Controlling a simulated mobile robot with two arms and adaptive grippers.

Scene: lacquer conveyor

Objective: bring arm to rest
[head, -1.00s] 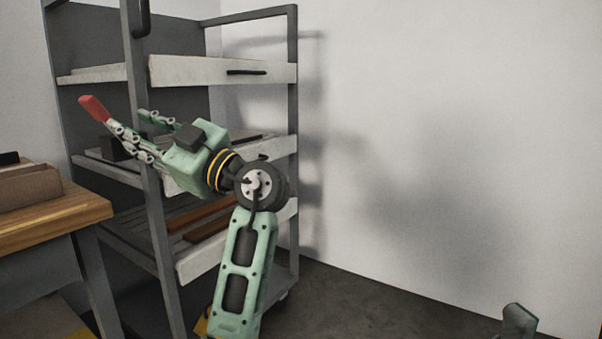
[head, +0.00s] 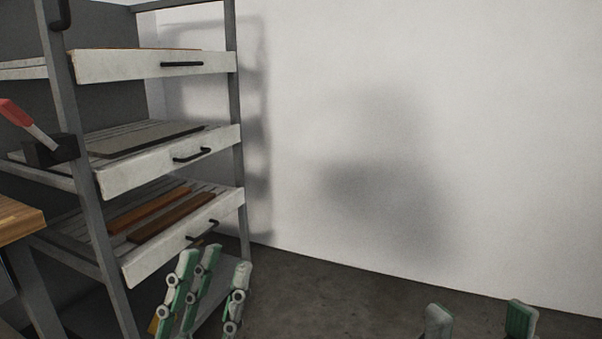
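My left gripper (head: 216,262) is low in the head view, left of the middle, with its green and grey fingers pointing up. The fingers stand apart and nothing shows between them; it is open. Its palm and arm are below the picture. Of my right gripper (head: 479,317), only two fingertips show at the bottom edge, well apart, with only floor and wall seen between them. It looks open and the rest is hidden.
A grey rack (head: 92,235) with pale slatted shelves stands at left, just behind my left gripper. It bears a grey board (head: 150,139) and brown strips (head: 165,212). A red-handled tool (head: 22,115) and wooden table (head: 18,220) are far left. Floor at right looks clear.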

